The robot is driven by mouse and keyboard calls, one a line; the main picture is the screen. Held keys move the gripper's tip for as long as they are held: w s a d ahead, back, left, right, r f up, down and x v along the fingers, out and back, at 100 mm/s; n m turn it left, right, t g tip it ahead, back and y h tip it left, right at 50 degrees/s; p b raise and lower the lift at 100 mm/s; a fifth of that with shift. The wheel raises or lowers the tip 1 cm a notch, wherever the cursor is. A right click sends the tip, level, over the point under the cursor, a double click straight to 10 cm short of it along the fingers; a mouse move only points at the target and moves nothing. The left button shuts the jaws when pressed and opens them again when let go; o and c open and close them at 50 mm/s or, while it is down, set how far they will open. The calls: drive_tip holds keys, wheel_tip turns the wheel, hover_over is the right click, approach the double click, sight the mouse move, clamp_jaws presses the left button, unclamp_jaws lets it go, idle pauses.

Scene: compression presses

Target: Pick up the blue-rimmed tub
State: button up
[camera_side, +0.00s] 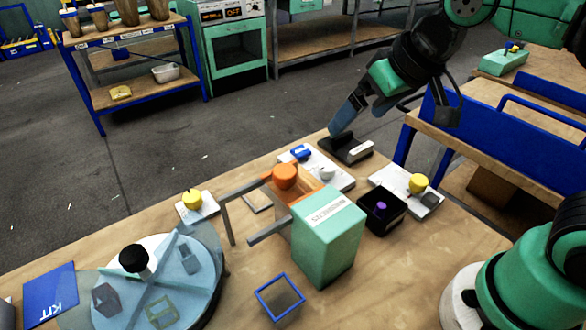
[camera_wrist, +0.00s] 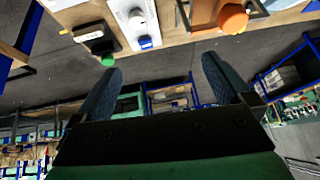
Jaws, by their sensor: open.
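The blue-rimmed tub (camera_side: 279,297) stands on the wooden table (camera_side: 410,262) at the front, in the side view. It has a thin square blue rim and looks empty. I do not see it in the wrist view. My gripper (camera_side: 338,128) is at the table's far edge, by a black device with a white label (camera_side: 346,149), well away from the tub. In the wrist view my gripper (camera_wrist: 160,68) has its two blue-grey fingers wide apart with nothing between them.
A green press box (camera_side: 328,243) with an orange knob (camera_side: 285,176) and grey bars stands behind the tub. A round clear-lidded turntable (camera_side: 165,285) lies left of it. A black box (camera_side: 381,210) with a purple knob is behind right. Bare table lies right of the tub.

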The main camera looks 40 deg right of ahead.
drive_tip(key=a+g, duration=0.1)
drive_tip(key=a, duration=0.2)
drive_tip(key=s+a+g, duration=0.1)
drive_tip(key=a, duration=0.3)
drive_tip(key=a+g, duration=0.1)
drive_tip(key=a, duration=0.2)
drive_tip(key=shift+s+a+r+g+y, duration=0.1)
drive_tip(key=shift+s+a+g+y, duration=0.05)
drive_tip(key=shift+s+g+y, duration=0.2)
drive_tip(key=s+a+g+h, duration=0.25)
drive_tip(key=s+a, duration=0.25)
drive_tip(key=a, duration=0.4)
drive_tip(key=y, duration=0.1)
hover_over(281, 311)
wheel_tip(281, 311, down, 12)
drive_tip(key=shift+f, duration=3.15)
drive_tip(key=c, duration=1.3)
drive_tip(key=shift+r, duration=0.15)
